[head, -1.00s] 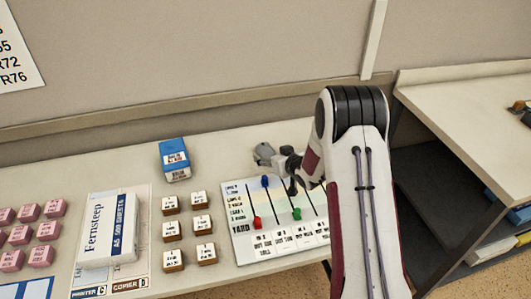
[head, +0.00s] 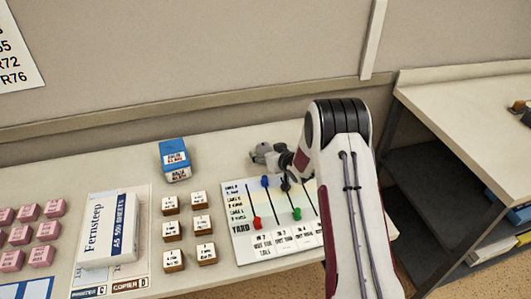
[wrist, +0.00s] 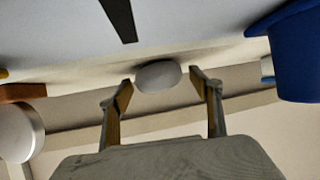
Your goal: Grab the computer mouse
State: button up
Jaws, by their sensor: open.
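A pale grey, rounded object that looks like the computer mouse (wrist: 158,76) shows in the wrist view, on the light surface. My gripper (wrist: 163,84) is open, with one finger on each side of it in the picture. The object appears at or just beyond the fingertips, with gaps on both sides. In the head view my gripper (head: 262,154) is low over the table behind the white board, right of the blue box. I cannot make out the mouse there; the gripper and arm may hide it.
The white board (head: 240,240) with coloured pegs lies under my arm. A blue peg (wrist: 298,55) looms close at right in the wrist view. The blue box (head: 174,160), several labelled blocks (head: 202,224) and a paper pack (head: 108,230) are left. The wall (head: 200,60) stands behind.

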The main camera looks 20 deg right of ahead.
aim_at(266, 150)
dwell(0.3)
jog(key=c, duration=1.2)
jog(key=shift+c, duration=0.2)
jog(key=shift+r, duration=0.15)
jog(key=shift+r, duration=4.9)
